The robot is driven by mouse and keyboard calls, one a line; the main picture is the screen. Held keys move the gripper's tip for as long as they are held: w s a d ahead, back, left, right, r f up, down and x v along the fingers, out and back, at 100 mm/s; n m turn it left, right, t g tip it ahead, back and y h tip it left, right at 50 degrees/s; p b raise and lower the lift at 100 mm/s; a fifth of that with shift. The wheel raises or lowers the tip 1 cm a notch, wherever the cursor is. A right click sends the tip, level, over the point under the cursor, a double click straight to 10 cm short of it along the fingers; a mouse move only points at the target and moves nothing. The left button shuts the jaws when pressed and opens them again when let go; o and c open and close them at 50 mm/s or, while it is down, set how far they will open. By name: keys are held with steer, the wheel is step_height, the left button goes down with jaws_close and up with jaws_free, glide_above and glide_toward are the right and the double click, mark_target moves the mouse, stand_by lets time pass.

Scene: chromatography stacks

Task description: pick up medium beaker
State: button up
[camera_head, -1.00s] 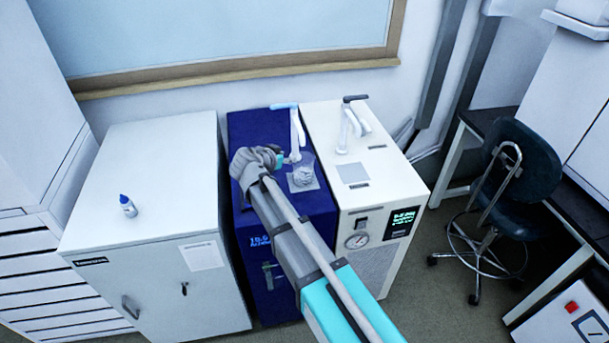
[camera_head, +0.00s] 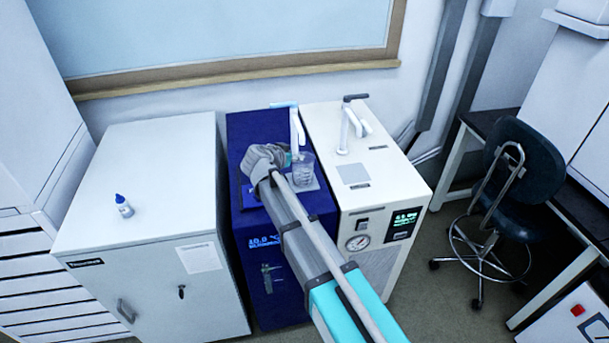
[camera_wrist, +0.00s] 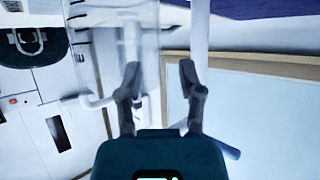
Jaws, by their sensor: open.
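The medium beaker (camera_head: 303,171) is clear glass and stands on a grey pad on top of the blue unit, just in front of the white spout. In the wrist view the clear beaker (camera_wrist: 106,48), with dark graduation marks, fills the upper left and overlaps the left finger. My gripper (camera_wrist: 159,75) is open with empty space between its fingertips. In the head view my grey wrist is just left of the beaker and hides the fingers. I cannot tell whether a finger touches the glass.
A white spout (camera_head: 297,130) rises close behind the beaker; a white pipe (camera_wrist: 200,40) passes near the right finger. The white unit (camera_head: 385,175) with a second spout stands to the right. A small bottle (camera_head: 124,207) sits on the white cabinet (camera_head: 150,160) at left.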

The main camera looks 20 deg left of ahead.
stand_by(0.5)
jaws_close()
